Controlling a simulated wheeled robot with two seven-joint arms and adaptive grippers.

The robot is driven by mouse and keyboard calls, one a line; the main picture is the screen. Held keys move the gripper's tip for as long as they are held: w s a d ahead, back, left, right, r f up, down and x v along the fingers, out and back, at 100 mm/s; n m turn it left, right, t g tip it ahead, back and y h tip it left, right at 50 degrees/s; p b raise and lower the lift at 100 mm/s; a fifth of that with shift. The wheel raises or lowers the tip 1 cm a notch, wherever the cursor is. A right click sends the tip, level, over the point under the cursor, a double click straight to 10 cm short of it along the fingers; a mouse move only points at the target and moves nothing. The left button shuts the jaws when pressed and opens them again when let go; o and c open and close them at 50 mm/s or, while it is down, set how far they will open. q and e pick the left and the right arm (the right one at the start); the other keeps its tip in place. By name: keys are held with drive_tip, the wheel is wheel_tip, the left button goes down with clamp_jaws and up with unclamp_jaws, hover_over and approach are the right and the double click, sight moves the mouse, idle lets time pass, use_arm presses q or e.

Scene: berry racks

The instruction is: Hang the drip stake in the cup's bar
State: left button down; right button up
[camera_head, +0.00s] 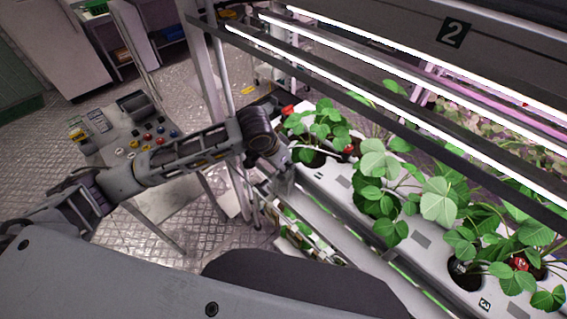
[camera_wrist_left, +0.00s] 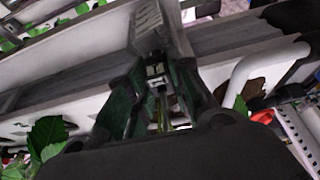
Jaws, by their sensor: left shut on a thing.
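My left gripper (camera_head: 284,182) is beside the near edge of the white planting gutter (camera_head: 345,195), close to its far end. In the left wrist view, my left gripper (camera_wrist_left: 158,70) points up the picture with its fingers together. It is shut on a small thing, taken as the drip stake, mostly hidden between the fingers. A dark planting cup (camera_head: 465,272) shows in a gutter hole at the lower right; other cups are largely under leaves. I cannot make out a cup's bar. My right gripper is out of view.
Strawberry plants (camera_head: 437,205) crowd the gutter. Light bars (camera_head: 370,100) run above them and a metal post (camera_head: 205,70) stands at the rack's end. A cart with tools (camera_head: 140,140) stands left. A curved white pipe (camera_wrist_left: 255,65) is right of the gripper in the wrist view.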

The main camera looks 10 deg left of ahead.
use_arm(q)
drive_tip(key=shift+f, duration=0.65)
drive_tip(key=c, duration=1.2)
unclamp_jaws()
drive_tip(key=o, duration=0.4)
drive_tip(key=shift+r, duration=0.2)
drive_tip(key=shift+r, duration=2.85)
drive_tip(key=shift+s, duration=0.1)
